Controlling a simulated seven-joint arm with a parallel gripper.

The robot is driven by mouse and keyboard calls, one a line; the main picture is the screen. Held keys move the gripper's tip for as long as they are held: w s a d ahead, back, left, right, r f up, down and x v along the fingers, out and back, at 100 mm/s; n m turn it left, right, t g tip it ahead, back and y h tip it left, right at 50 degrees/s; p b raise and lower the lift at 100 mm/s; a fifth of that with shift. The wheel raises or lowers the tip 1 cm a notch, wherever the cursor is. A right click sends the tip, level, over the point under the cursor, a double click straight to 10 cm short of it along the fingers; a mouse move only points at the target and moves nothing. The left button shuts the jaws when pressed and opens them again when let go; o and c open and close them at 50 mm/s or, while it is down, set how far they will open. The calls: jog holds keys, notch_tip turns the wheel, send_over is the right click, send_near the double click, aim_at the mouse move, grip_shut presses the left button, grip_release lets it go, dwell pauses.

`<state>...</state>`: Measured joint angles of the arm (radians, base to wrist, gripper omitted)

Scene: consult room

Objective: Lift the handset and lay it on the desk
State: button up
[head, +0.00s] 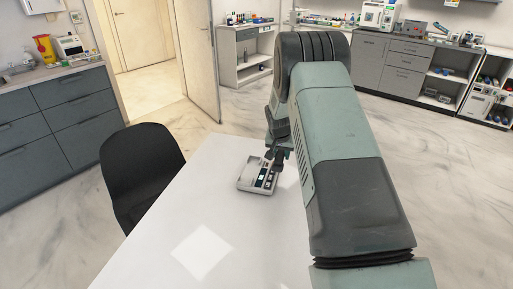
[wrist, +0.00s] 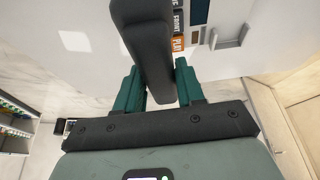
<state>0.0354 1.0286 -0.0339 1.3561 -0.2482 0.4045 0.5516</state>
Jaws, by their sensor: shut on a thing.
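The dark handset (wrist: 148,45) is between the two teal fingers of my gripper (wrist: 160,85) in the wrist view, and the fingers are shut on it. In the head view my gripper (head: 274,153) is just above the phone base, and the handset (head: 278,160) shows only as a small dark shape there. The light grey phone base (head: 246,184) sits on the white desk (head: 200,205), with its pale cradle side bare. Part of the base also shows behind the handset in the wrist view (wrist: 232,42). The gap between handset and base is hard to judge.
The desk is clear to the left of and in front of the phone base. A black chair (head: 140,165) stands at its left edge. My arm hides the desk's right part. Cabinets (head: 75,110) and an open door (head: 195,55) are farther off.

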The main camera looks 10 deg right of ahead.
jog(key=s+d+f, duration=0.2)
jog(key=s+d, duration=0.3)
jog(key=d, duration=0.4)
jog(key=shift+s+d+f, duration=0.1)
jog(key=shift+f, duration=3.4)
jog(key=shift+f, duration=0.55)
jog(key=o, duration=1.2)
jog(key=shift+r, duration=0.1)
